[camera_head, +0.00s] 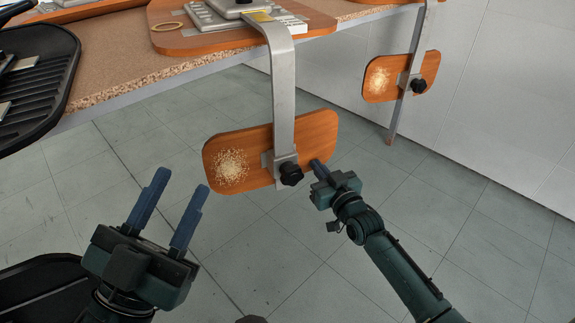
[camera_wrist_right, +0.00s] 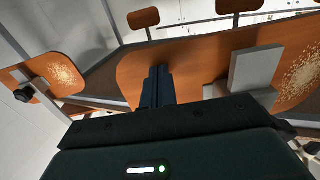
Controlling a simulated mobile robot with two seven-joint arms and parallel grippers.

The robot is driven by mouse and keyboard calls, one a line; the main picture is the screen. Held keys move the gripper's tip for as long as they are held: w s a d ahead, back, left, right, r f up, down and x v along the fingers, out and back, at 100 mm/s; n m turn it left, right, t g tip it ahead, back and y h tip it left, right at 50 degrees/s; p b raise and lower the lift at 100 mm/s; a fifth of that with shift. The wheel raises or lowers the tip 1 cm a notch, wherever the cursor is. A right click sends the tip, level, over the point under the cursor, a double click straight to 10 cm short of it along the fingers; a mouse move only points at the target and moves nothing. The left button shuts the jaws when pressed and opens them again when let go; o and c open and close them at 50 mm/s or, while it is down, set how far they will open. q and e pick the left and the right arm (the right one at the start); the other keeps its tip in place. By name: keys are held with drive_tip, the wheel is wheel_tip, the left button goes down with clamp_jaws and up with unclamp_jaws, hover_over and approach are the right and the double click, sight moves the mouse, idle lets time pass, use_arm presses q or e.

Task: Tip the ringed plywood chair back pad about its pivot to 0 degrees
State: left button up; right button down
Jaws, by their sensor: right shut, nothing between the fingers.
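The plywood chair back pad (camera_head: 312,132) is an orange-brown panel hanging below the table edge on a grey metal bar (camera_head: 283,90). A black knob (camera_head: 291,174) sits at its pivot, and a pale speckled patch marks its left part. The pad slants, its right end higher in the head view. The right wrist view shows the shut fingers (camera_wrist_right: 158,72) before the pad (camera_wrist_right: 200,62). My left gripper (camera_head: 181,182) is open and empty, left of the pad.
A similar pad (camera_head: 420,70) hangs at the back right by the table leg. The speckled table (camera_head: 130,80) runs across the top, with a black ribbed chair part (camera_head: 45,85) at the left.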

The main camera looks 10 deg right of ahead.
drive_tip(key=p+v, duration=0.5)
drive_tip(key=v, duration=0.2)
idle(0.6)
drive_tip(key=shift+f, duration=0.1)
